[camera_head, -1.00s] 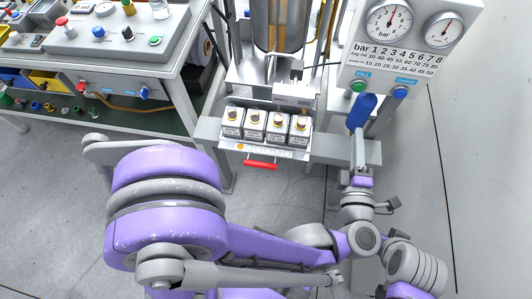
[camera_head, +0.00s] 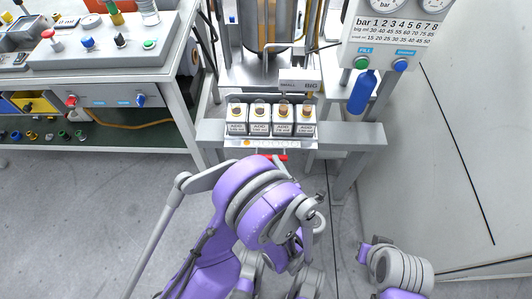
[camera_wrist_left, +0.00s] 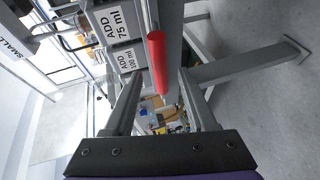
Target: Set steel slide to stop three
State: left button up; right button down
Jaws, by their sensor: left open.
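The red handle (camera_head: 283,157) is at the front of a steel plate (camera_head: 308,141) below a row of white ADD blocks. I take this to be the steel slide; its stop marks are too small to read. In the left wrist view the red handle (camera_wrist_left: 157,62) lies lengthwise between the fingers of my left gripper (camera_wrist_left: 160,78). The gripper is open, with gaps visible at its sides. In the head view my purple left arm hides the fingers and part of the handle. My right gripper is not in view.
The white blocks (camera_head: 260,116) stand above the handle on a grey frame (camera_head: 360,134). A bench (camera_head: 170,120) stands left. Floor is clear in front.

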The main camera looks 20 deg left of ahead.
pick_arm(q)
jog(key=x, duration=0.8)
jog(key=shift+b, duration=0.3)
jog(key=shift+c, duration=0.2)
grip_shut()
jog(key=shift+d, duration=0.15)
dwell(0.6)
